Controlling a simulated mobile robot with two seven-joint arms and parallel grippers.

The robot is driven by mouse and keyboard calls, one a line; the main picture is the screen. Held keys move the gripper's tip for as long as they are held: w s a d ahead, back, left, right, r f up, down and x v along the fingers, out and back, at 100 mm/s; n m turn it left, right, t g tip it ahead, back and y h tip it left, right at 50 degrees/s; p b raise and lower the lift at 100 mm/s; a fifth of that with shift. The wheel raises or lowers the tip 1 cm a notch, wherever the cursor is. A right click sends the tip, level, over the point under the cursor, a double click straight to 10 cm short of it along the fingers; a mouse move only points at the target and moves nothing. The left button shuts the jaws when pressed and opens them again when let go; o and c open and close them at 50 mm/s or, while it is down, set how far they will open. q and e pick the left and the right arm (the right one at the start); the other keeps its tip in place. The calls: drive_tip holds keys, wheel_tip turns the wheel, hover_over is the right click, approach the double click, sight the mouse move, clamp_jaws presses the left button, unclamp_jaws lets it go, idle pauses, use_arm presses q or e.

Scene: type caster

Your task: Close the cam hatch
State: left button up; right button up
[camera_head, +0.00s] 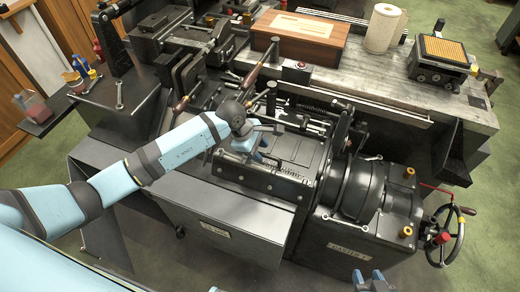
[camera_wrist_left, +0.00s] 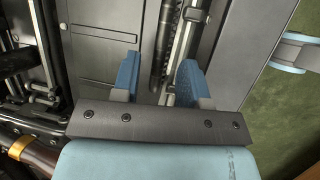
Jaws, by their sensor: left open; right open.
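The cam hatch is most likely the flat dark panel (camera_head: 298,150) on top of the type caster; it lies level, and I cannot tell whether it is fully shut. In the left wrist view a flat grey plate (camera_wrist_left: 105,30) shows to the left of the fingers. My left gripper (camera_head: 257,151) is over the caster's front left part, beside the panel. In its wrist view the left gripper (camera_wrist_left: 160,84) has its two blue fingers apart with nothing between them but a spring or threaded rod below. My right gripper (camera_head: 369,280) is open and empty at the bottom edge, in front of the caster.
A wooden box (camera_head: 300,38), a paper roll (camera_head: 383,28) and a tray device (camera_head: 440,60) sit on the rear bench. Levers stick up around the panel.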

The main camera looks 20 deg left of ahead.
use_arm(q)
drive_tip(key=shift+w+d+f, duration=0.1)
drive_tip(key=shift+d+f, duration=0.1)
drive_tip(key=shift+f, duration=0.3)
